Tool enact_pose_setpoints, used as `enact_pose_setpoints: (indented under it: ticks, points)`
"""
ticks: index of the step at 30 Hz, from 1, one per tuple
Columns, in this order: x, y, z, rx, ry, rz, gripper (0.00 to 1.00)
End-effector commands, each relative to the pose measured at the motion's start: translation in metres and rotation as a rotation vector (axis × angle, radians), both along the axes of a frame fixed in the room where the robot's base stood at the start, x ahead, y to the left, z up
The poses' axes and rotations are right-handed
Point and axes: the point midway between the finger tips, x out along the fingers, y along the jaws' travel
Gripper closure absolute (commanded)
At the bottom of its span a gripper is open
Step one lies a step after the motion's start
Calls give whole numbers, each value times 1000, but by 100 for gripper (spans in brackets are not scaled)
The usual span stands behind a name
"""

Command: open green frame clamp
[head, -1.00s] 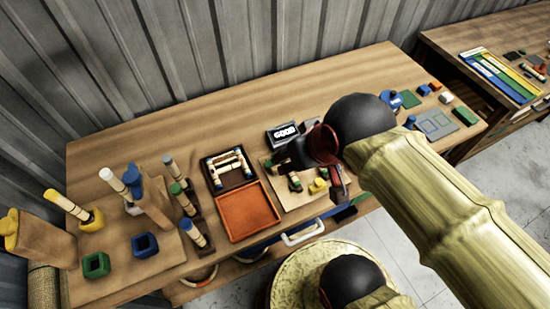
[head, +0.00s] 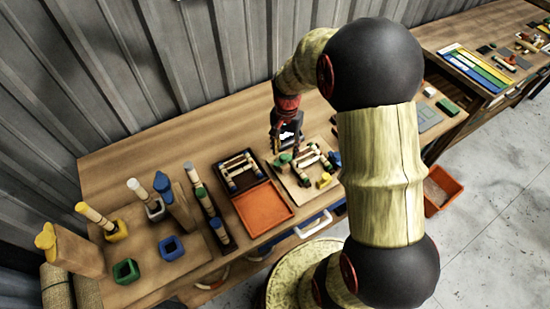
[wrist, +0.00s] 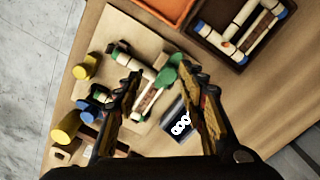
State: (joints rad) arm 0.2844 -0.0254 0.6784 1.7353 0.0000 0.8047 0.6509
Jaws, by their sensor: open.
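The green clamp (wrist: 168,76) is a small green lever-like piece by a corner of the pale rod frame (wrist: 140,70), on a light board (wrist: 118,28). In the head view the green clamp (head: 284,158) is at the board's back left. My gripper (wrist: 161,76) is open and empty, one finger on each side of the green clamp in the wrist view; I cannot tell whether they touch. In the head view my gripper (head: 286,146) points down above the clamp. Another green piece (wrist: 122,50) is at the frame's other end.
Yellow pieces (wrist: 85,68) and a blue piece sit near the board. An orange tray (head: 262,209) and a dark tray with rods (head: 241,171) lie left of it. Upright rods in holders fill the bench's left side.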

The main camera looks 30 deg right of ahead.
Motion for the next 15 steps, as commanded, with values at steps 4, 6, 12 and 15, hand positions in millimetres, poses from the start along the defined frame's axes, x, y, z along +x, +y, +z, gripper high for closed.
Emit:
enact_pose_setpoints:
  ticks: [4,6,12,15]
  points:
    - [20,-6,10,-17,-45,-133,59]
    - [20,-6,10,-19,-47,-175,59]
    - [20,-5,-1,-20,-46,-212,59]
    - [20,-5,-16,-20,-46,-211,59]
